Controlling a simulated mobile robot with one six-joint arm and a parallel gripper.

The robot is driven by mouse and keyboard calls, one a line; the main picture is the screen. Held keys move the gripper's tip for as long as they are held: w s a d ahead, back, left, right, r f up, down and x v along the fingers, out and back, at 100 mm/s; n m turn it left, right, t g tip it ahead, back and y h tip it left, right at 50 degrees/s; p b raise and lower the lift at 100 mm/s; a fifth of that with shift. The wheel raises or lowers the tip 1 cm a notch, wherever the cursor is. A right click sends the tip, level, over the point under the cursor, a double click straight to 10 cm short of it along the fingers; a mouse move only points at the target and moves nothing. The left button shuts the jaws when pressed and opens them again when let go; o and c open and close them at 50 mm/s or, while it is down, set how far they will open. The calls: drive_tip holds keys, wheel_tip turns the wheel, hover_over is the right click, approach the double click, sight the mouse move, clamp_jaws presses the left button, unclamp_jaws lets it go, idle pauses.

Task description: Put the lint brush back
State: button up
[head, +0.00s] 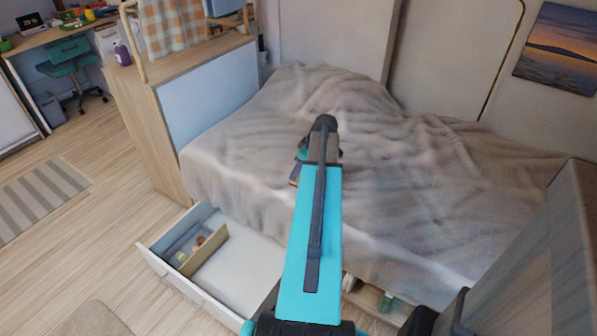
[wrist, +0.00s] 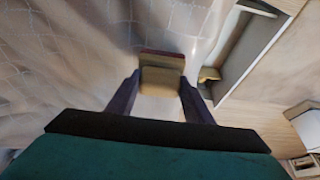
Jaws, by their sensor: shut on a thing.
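My gripper (wrist: 160,80) is shut on a small block-like thing with a tan face and a dark red edge, which I take to be the lint brush (wrist: 162,70). It is held above the bed cover. In the head view my own arm hides most of the gripper, and only a small coloured edge of the lint brush (head: 294,175) shows left of the arm. An open white drawer (head: 180,285) sticks out under the bed at lower left, apart from the gripper. It also shows at upper right in the wrist view (wrist: 245,52).
A wooden divider (head: 204,250) splits the drawer; small items (head: 183,257) lie in its left part, and the right part looks bare. The bed (head: 240,135) has a rumpled cover. An open lower compartment (head: 375,297) holds items right of my arm. A cabinet (head: 540,260) stands at right.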

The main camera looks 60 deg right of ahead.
drive_tip(key=shift+f, duration=0.25)
drive_tip(key=shift+f, duration=0.15)
drive_tip(key=o, duration=1)
drive_tip(key=v, duration=1.2)
idle(0.4)
